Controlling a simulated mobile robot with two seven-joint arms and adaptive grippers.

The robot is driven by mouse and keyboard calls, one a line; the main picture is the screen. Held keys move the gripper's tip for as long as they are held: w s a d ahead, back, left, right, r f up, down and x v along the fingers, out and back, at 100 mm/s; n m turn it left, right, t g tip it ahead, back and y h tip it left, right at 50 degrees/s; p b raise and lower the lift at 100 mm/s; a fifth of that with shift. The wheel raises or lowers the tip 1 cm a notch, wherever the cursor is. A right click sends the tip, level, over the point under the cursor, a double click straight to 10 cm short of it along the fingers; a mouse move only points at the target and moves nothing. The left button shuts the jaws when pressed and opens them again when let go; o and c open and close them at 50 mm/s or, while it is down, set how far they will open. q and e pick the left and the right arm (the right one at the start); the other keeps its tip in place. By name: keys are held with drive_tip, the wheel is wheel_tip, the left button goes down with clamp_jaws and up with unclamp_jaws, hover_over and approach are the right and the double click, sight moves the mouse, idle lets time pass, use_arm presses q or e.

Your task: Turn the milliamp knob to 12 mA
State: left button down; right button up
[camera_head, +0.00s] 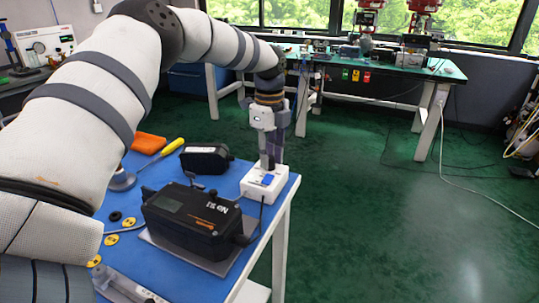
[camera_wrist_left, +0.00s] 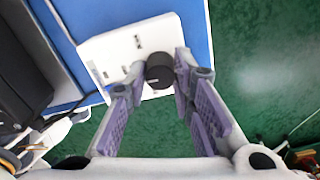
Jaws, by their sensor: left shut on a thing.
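The milliamp knob (camera_wrist_left: 160,71) is a black round knob on a white box (camera_wrist_left: 115,45) with small dark markings. My left gripper (camera_wrist_left: 158,78) has its purple-padded fingers on either side of the knob and is shut on it. In the head view the left gripper (camera_head: 269,158) reaches down from above onto the far end of the white box (camera_head: 255,194), which has a small blue display (camera_head: 267,180). The fingers largely cover the knob there, and I cannot read its setting. My right gripper is not in view.
The box sits near the right edge of a blue table (camera_head: 170,258). A large black positioner (camera_head: 192,217) stands left of it, with a smaller black unit (camera_head: 205,158) behind. A yellow screwdriver (camera_head: 172,147) and orange cloth (camera_head: 148,142) lie farther back. Green floor is open to the right.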

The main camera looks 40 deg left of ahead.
sight(270, 157)
use_arm(q)
drive_tip(key=c, duration=1.3)
unclamp_jaws()
drive_tip(key=shift+c, duration=0.2)
wheel_tip(270, 157, up, 12)
